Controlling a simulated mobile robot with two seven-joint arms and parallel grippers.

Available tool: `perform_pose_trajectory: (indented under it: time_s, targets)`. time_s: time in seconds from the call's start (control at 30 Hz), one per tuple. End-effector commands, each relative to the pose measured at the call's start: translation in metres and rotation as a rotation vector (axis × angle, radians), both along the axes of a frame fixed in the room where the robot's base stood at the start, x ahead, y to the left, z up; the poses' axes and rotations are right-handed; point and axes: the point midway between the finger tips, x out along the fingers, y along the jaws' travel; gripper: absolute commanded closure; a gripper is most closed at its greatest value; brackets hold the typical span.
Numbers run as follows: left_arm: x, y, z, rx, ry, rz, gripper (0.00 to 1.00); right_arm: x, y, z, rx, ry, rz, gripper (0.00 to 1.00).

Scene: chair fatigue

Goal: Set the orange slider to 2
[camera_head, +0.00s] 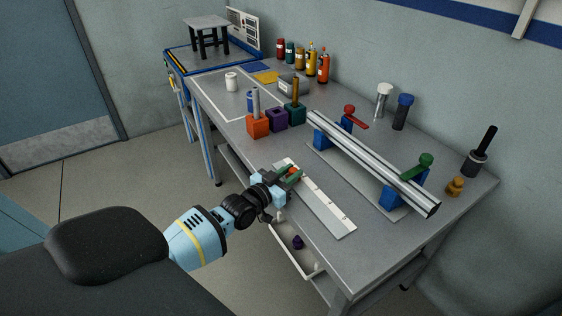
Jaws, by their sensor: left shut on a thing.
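The orange slider (293,170) is a small piece near the far left end of a long pale scale strip (325,207) on the grey workbench. My left gripper (290,175) reaches in from the left over the bench's front edge. Dark marks run along the strip toward the lower right, but any numbers are too small to read. My right gripper is not in view.
A metal rail on blue supports (372,163) stands behind the strip. Orange, purple and teal blocks (277,118) stand to the far left. An open drawer (297,249) sticks out below the bench's front edge. The bench right of the strip's near end is clear.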

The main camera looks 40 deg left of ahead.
Motion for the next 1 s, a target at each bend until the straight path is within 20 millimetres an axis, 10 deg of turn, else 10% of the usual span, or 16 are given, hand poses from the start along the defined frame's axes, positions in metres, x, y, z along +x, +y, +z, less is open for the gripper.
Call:
perform_pose_trajectory:
  time_s: [0.4, 0.43, 0.57, 1.0]
  targets:
    - [-0.003, -0.007, 0.000, 0.001, 0.001, 0.001, 1.00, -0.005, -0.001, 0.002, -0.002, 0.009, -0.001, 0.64]
    - [-0.003, -0.007, 0.000, 0.001, 0.001, 0.001, 0.72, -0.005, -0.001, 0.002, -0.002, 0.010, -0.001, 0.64]
    - [-0.003, -0.007, 0.000, 0.001, 0.001, 0.001, 0.55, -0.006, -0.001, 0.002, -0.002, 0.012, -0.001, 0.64]
    - [-0.013, -0.006, -0.001, 0.000, 0.001, 0.001, 0.54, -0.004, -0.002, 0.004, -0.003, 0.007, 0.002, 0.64]
